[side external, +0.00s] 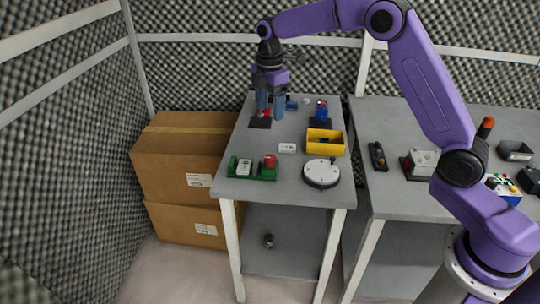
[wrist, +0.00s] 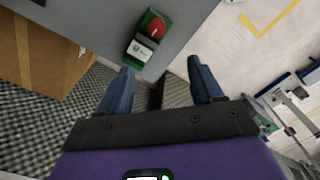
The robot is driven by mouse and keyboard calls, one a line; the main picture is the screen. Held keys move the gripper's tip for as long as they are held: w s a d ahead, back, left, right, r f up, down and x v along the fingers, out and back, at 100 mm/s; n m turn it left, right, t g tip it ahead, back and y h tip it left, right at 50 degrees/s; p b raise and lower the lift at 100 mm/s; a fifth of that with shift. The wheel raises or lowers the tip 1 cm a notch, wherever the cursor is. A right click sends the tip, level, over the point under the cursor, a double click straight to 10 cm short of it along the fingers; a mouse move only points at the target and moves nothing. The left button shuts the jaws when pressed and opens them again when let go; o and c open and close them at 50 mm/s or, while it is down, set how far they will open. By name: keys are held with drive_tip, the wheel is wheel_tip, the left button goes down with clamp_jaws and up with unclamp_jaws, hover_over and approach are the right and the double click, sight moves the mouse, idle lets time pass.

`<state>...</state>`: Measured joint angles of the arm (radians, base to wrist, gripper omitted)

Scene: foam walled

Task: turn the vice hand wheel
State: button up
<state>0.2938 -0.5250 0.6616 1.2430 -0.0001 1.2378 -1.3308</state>
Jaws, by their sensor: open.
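My gripper (side external: 270,114) points down over the far left of the left table, its blue fingers apart. A dark base (side external: 260,123) with a small red part (side external: 267,113) shows at the fingertips; whether they touch it is unclear. No hand wheel is clear enough to name with certainty. A green fixture (side external: 239,176) with a pale block and a red round part (side external: 270,160) stands at the table's front left. In the wrist view, the open gripper (wrist: 161,72) has nothing visibly held, and the red round part (wrist: 155,27) lies beyond the fingers.
A round white disc (side external: 318,175), a yellow bin (side external: 324,148) and a small white box (side external: 287,148) stand on the same table (side external: 290,194). A blue-and-red item (side external: 321,110) is behind the bin. Cardboard boxes (side external: 175,160) stand left of the table.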

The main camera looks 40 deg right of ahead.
sight(270, 157)
drive_tip(key=f, duration=1.7)
drive_tip(key=shift+w+d+f, duration=0.25)
drive_tip(key=shift+w+f, duration=0.05)
drive_tip(key=c, duration=1.1)
